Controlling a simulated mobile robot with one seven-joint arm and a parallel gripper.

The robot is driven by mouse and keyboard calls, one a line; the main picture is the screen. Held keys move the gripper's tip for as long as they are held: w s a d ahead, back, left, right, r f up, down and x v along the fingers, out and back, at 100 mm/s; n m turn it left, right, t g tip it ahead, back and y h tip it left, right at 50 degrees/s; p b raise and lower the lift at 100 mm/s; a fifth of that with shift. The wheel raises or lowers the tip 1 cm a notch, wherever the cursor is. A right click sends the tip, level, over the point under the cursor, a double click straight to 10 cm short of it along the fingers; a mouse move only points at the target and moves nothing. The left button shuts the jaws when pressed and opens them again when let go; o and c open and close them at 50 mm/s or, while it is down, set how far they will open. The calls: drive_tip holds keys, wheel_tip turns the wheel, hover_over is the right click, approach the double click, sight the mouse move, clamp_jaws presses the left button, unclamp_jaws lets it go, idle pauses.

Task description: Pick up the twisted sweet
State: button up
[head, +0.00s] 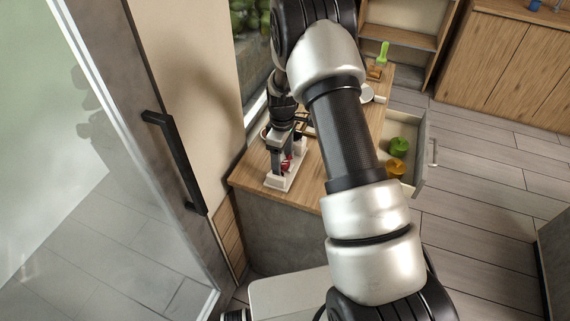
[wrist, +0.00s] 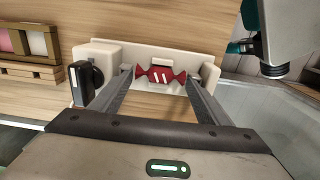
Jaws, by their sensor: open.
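The twisted sweet (wrist: 161,75) is red with white stripes and pinched ends. In the wrist view it lies in a white tray-like holder (wrist: 207,73) on the wooden counter. My gripper (wrist: 160,78) is open, with one finger towards each end of the sweet; I cannot tell whether the fingers touch it. In the head view the sweet (head: 286,163) shows as a small red patch below my gripper (head: 285,168), partly hidden by it, over the white holder (head: 282,184) near the counter's front left.
An open drawer (head: 421,150) at the counter's right holds a green jar (head: 399,147) and an orange one (head: 397,171). A brush with a green handle (head: 384,52) stands at the back. A wall and door handle (head: 178,165) are left. My arm hides much of the counter.

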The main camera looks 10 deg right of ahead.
drive_tip(key=c, duration=0.8)
